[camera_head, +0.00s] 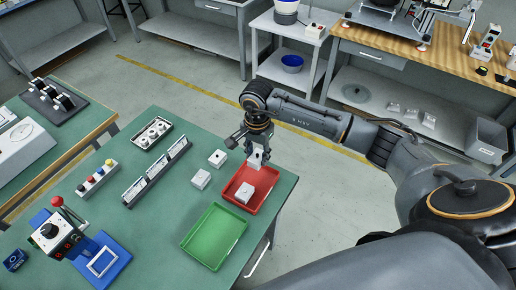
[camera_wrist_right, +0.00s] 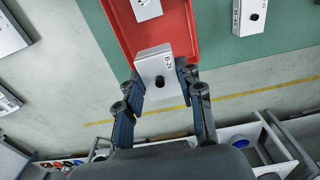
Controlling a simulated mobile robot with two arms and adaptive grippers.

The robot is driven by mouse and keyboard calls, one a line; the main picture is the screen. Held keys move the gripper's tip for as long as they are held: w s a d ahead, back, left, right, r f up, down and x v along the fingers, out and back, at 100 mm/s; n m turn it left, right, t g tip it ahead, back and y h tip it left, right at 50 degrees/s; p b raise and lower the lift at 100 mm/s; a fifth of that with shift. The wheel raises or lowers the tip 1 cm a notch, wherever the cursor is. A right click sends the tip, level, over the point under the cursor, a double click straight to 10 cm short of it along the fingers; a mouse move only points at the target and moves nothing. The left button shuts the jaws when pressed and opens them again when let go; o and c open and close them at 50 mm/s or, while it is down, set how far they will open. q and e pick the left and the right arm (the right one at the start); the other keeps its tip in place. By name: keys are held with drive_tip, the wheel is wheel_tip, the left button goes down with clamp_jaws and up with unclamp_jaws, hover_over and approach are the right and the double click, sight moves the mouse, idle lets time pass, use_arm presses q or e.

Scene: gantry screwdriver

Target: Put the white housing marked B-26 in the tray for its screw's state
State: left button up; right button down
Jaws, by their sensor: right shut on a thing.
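My right gripper (camera_head: 254,146) is shut on a white housing (camera_head: 256,159). In the wrist view the housing (camera_wrist_right: 158,66) carries the mark B-26 and a dark round spot on its face; whether a screw sits there is too small to tell. The gripper (camera_wrist_right: 162,96) holds it at the far end of the red tray (camera_head: 268,178), over the tray's edge in the wrist view (camera_wrist_right: 124,40). Whether it touches the tray I cannot tell. Another white housing (camera_head: 244,192) lies in the red tray. The green tray (camera_head: 214,236) is empty. My left gripper is not in view.
Two white housings (camera_head: 200,179) (camera_head: 217,158) stand on the green table left of the red tray. A dark rack (camera_head: 157,172), a tray of parts (camera_head: 152,133), a button strip (camera_head: 97,178) and a blue fixture with a red-knobbed lever (camera_head: 102,262) lie further left.

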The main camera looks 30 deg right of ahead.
drive_tip(key=shift+f+b, duration=0.55)
drive_tip(key=shift+f, duration=0.55)
wheel_tip(320, 180, down, 5)
drive_tip(key=b, duration=0.3)
drive_tip(key=shift+w+d+f+b, duration=0.1)
drive_tip(key=shift+d+b, duration=0.05)
drive_tip(key=shift+b, duration=0.2)
drive_tip(key=shift+f+b, duration=0.4)
drive_tip(key=shift+b, duration=0.1)
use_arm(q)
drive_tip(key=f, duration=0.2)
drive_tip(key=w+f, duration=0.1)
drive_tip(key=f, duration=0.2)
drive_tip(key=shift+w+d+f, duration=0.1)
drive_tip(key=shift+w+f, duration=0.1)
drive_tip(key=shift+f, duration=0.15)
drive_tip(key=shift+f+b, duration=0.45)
use_arm(e)
drive_tip(key=shift+f, duration=0.35)
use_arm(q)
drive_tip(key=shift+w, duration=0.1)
use_arm(e)
drive_tip(key=c, duration=0.8)
unclamp_jaws()
